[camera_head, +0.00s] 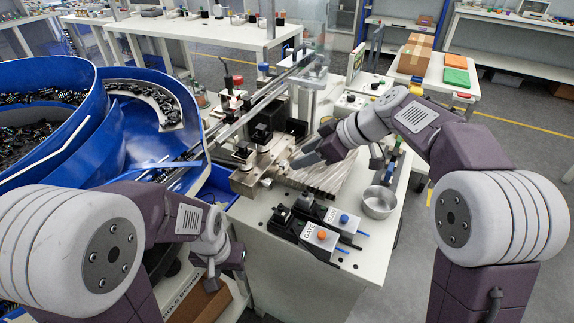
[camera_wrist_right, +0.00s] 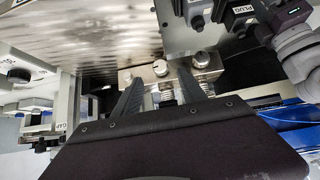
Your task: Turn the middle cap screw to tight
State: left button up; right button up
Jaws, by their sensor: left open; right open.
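In the right wrist view a metal block (camera_wrist_right: 205,72) carries a row of three round cap screws. The middle cap screw (camera_wrist_right: 160,68) has a dark slot line on its pale face. It lies between the two dark fingers of my right gripper (camera_wrist_right: 160,77), which is open around its line of sight; I cannot tell whether they touch it. In the head view my right gripper (camera_head: 306,158) reaches in from the right beside the metal block (camera_head: 246,184), and the cap screws are too small to read. My left gripper (camera_head: 213,284) hangs low at the front left, open, away from the block.
A blue bowl feeder (camera_head: 115,130) stands at the left. A ribbed metal surface (camera_wrist_right: 80,45) lies beside the block.

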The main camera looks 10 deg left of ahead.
aim_at(287, 163)
jog(key=x, duration=0.6)
jog(key=shift+a+b, duration=0.15)
jog(key=shift+b, duration=0.15)
grip_shut()
jog(key=g+p, duration=0.1)
jog(key=p, duration=0.1)
jog(key=m+g+y+p, duration=0.1)
jog(key=p, duration=0.2)
jog(key=shift+w+r+m+g, duration=0.2)
jog(key=shift+w+m+g, duration=0.1)
jog(key=shift+f+p, duration=0.1)
jog(key=shift+p, duration=0.2)
jog(key=shift+f, duration=0.2)
jog(key=shift+y, duration=0.3)
grip_release()
